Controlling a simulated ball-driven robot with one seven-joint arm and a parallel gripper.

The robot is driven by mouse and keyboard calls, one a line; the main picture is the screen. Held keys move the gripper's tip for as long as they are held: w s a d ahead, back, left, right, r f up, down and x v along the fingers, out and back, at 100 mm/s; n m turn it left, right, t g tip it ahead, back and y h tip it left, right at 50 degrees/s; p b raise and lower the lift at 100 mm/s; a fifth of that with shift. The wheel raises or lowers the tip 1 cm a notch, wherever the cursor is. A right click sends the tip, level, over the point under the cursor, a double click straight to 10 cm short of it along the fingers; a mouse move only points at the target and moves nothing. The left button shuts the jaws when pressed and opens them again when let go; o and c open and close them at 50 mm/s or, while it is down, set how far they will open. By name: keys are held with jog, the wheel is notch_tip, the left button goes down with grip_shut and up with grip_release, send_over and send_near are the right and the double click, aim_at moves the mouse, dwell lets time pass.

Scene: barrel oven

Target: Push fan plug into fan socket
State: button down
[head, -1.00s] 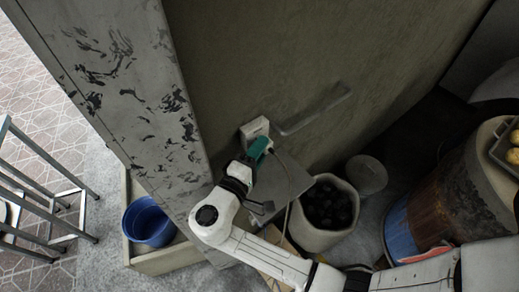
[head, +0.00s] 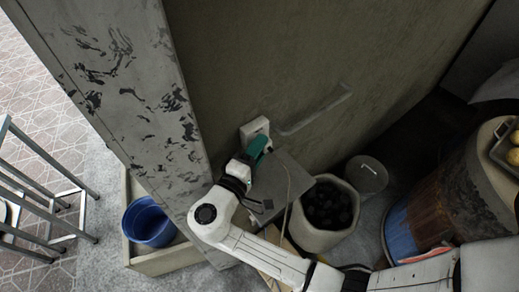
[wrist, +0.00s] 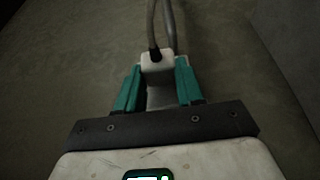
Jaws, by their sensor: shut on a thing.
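The white fan plug (wrist: 157,63) sits between the two teal fingers of my gripper (wrist: 157,85) in the wrist view, with its grey cable running up out of the frame. My gripper is shut on the plug.
A thin cable (head: 289,190) hangs over a grey panel (head: 277,178) below the socket. A wall rail (head: 318,110) is to the right. A pale bin of dark lumps (head: 308,228), a lidded can (head: 367,176) and a barrel (head: 440,200) stand right; a blue bucket (head: 150,222) stands left.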

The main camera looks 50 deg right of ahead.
jog(key=shift+w, duration=0.3)
jog(key=c, duration=0.6)
grip_release()
jog(key=shift+s, duration=0.1)
